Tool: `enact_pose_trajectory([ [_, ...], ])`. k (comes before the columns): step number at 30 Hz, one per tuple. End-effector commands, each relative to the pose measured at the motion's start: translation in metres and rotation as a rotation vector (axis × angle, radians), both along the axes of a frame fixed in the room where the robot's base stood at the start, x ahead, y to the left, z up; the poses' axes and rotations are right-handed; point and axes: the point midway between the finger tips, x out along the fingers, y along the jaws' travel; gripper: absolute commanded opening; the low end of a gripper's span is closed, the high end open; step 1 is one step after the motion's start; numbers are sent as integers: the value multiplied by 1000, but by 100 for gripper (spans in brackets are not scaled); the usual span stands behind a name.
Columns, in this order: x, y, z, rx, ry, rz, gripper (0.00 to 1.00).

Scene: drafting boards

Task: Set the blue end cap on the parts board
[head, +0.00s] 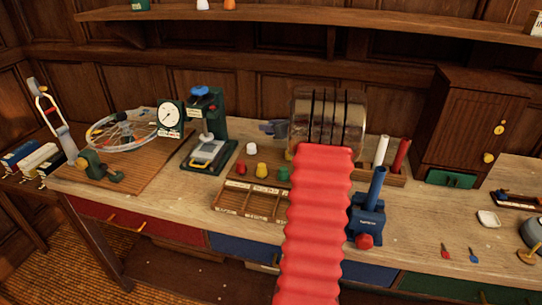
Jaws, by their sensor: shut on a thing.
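The parts board (238,200) is a brown wooden board with divided sections and pale labels, at mid-bench. A red cap (241,168), a yellow cap (262,171) and a green cap (283,174) stand in a row on it. A white cap (252,148) stands behind them. I cannot make out a blue end cap. My red ribbed arm runs up the middle of the view and covers the board's right side.
A blue holder (366,222) with a blue tube stands right of my arm. A green press with a dial (203,130) and a spoked wheel (124,131) are left. A wooden cabinet (470,120) stands back right. Small screwdrivers (473,255) and a white dish (488,219) lie right.

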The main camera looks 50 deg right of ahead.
Motion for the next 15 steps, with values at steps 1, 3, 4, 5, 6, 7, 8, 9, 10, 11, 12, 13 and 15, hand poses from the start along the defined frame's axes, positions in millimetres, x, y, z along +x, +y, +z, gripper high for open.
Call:
enact_pose_trajectory([
  [1, 0, 0, 0, 0, 0, 0, 5],
  [3, 0, 0, -2, 1, 0, 1, 5],
  [4, 0, 0, -4, 1, 0, 1, 5],
  [5, 0, 1, -6, 2, -1, 0, 5],
  [6, 0, 1, -11, 2, 1, 1, 5],
  [7, 0, 1, -14, 2, 1, 1, 5],
  [8, 1, 1, -19, 3, 0, 1, 5],
  [9, 0, 1, -25, 3, 0, 1, 5],
  [10, 0, 1, -31, 4, 1, 1, 5],
  [11, 1, 1, -36, 3, 1, 2, 5],
  [12, 1, 1, -42, 4, 0, 1, 5],
  [13, 1, 1, -47, 3, 0, 1, 5],
  [15, 1, 1, -56, 3, -1, 1, 5],
])
